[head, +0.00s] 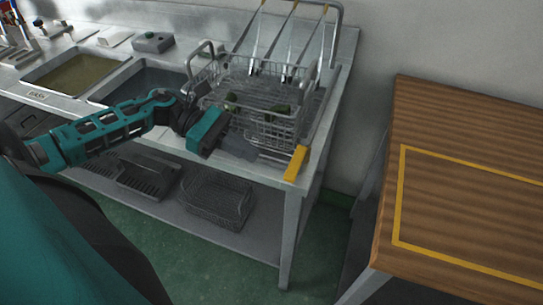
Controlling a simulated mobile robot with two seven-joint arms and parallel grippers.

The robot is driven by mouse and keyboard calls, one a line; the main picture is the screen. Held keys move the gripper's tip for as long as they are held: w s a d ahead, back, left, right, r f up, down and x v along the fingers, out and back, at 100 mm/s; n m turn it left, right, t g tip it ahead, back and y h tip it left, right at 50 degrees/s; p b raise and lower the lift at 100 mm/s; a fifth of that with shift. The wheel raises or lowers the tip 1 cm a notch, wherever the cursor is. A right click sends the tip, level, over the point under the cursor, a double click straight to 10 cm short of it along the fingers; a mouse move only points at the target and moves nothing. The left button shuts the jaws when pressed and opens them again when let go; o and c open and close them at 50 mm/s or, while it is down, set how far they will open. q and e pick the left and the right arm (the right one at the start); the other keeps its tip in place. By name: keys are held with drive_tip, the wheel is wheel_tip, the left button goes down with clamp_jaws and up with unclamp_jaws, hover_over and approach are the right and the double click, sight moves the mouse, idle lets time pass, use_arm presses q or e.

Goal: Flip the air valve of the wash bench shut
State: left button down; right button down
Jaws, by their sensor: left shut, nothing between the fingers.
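The wash bench (339,80) is a steel bench with two basins, running from the far left to the middle. At its back left is a small fixture with a dark knob (37,22). Further left, at the picture's edge, are blue and red fittings (12,30). I cannot tell for certain which of these is the air valve, or its handle position. My left gripper (246,151) is shut and empty, reaching over the bench's front edge by the wire basket, well away from those fixtures. My right gripper is not in view.
A wire basket (284,131) with green pieces stands at the bench's right end, by a yellow bar (296,164). A grey box (152,42) sits behind the basins. Another basket (217,201) is on the lower shelf. A wooden table (470,215) stands at right across a gap.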

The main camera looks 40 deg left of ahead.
sight(288, 168)
use_arm(q)
drive_tip(key=x, duration=0.2)
drive_tip(key=r+p+x, duration=0.1)
drive_tip(key=x, duration=0.2)
drive_tip(key=shift+w+d, duration=0.2)
drive_tip(key=shift+d, duration=0.25)
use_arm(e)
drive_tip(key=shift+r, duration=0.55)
use_arm(q)
drive_tip(key=shift+d+t, duration=0.15)
drive_tip(key=shift+t, duration=0.15)
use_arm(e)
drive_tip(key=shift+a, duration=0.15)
